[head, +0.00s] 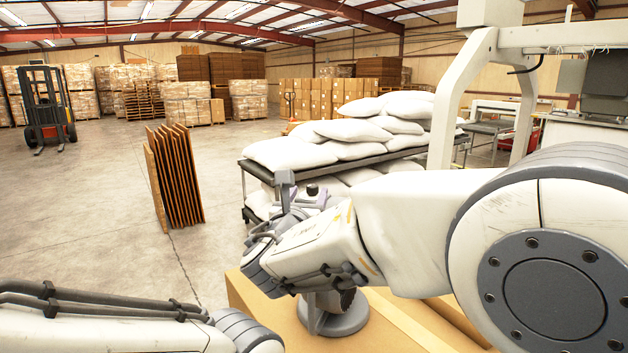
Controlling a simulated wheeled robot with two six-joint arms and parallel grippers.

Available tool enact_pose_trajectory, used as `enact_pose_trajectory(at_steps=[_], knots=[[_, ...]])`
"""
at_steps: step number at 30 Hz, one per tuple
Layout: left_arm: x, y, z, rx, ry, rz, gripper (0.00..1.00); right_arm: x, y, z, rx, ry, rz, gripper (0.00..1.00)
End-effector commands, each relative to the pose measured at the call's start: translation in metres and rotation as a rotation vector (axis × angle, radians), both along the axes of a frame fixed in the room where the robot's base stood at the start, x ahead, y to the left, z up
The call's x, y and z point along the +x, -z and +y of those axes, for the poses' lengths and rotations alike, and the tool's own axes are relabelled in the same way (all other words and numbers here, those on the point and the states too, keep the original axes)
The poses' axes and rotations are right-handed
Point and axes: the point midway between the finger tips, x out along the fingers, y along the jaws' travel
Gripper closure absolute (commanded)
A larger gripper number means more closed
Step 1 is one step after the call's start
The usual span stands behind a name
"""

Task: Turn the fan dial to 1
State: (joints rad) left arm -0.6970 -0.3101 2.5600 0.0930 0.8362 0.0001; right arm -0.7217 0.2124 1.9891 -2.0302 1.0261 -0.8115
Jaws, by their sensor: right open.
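My right arm reaches in from the right across the middle of the head view. Its gripper (297,196) is open, with nothing seen between its fingers, in front of the pillow rack. I cannot make out the fan dial or its numbers in this view. A white-framed machine (448,95) stands behind my right arm, and the arm hides much of its lower part. My left arm shows at the bottom left, but its gripper is out of view.
White pillows (290,153) are piled on a dark rack (252,171) beyond the gripper. Brown panels (175,180) stand on the floor to the left. A forklift (48,110) and pallet stacks are far back.

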Motion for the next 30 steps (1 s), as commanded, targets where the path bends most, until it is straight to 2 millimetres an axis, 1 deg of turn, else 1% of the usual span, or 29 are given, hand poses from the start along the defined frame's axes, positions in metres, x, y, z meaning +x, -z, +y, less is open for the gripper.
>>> enact_pose_trajectory(at_steps=[1, 3, 6, 9, 13, 20, 21, 22, 23, 24, 25, 26, 30], knots=[[0.000, -0.008, 0.000, 0.000, 0.000, 0.000, 0.07, 0.011, -0.004, -0.003, -0.002, 0.005, 0.000, 0.38], [0.000, -0.013, 0.000, 0.000, -0.001, 0.000, 0.07, 0.023, -0.003, -0.005, -0.001, 0.005, 0.001, 0.38], [0.000, -0.018, 0.000, 0.000, -0.001, 0.000, 0.07, 0.037, -0.003, -0.008, 0.000, 0.005, 0.001, 0.38], [0.000, -0.021, 0.000, 0.000, -0.001, 0.000, 0.07, 0.046, -0.001, -0.009, 0.001, 0.004, 0.001, 0.38], [0.000, -0.022, 0.000, 0.000, -0.001, 0.000, 0.07, 0.051, -0.001, -0.011, 0.002, 0.004, 0.000, 0.38], [0.000, -0.022, 0.000, 0.000, -0.001, 0.000, 0.07, 0.052, 0.000, -0.011, 0.002, 0.004, 0.000, 0.38], [0.000, -0.022, 0.000, 0.000, -0.001, 0.000, 0.07, 0.052, 0.000, -0.011, 0.002, 0.004, 0.000, 0.45], [0.000, -0.022, 0.000, 0.000, -0.001, 0.000, 0.07, 0.052, 0.000, -0.012, 0.002, 0.004, 0.000, 0.57], [0.000, -0.022, 0.000, 0.000, -0.001, 0.000, 0.07, 0.052, 0.000, -0.012, 0.002, 0.004, 0.000, 0.68], [0.000, -0.022, 0.000, 0.000, -0.001, 0.000, 0.07, 0.052, 0.000, -0.012, 0.002, 0.005, 0.000, 0.84], [0.000, -0.022, 0.000, 0.000, -0.001, 0.000, 0.07, 0.052, 0.000, -0.012, 0.002, 0.005, 0.000, 0.95], [0.000, -0.022, 0.000, 0.000, -0.001, 0.000, 0.07, 0.052, 0.000, -0.012, 0.002, 0.005, 0.000, 1.00], [0.000, -0.022, 0.000, 0.000, -0.001, 0.000, 0.07, 0.052, 0.000, -0.012, 0.002, 0.006, 0.001, 1.00]])
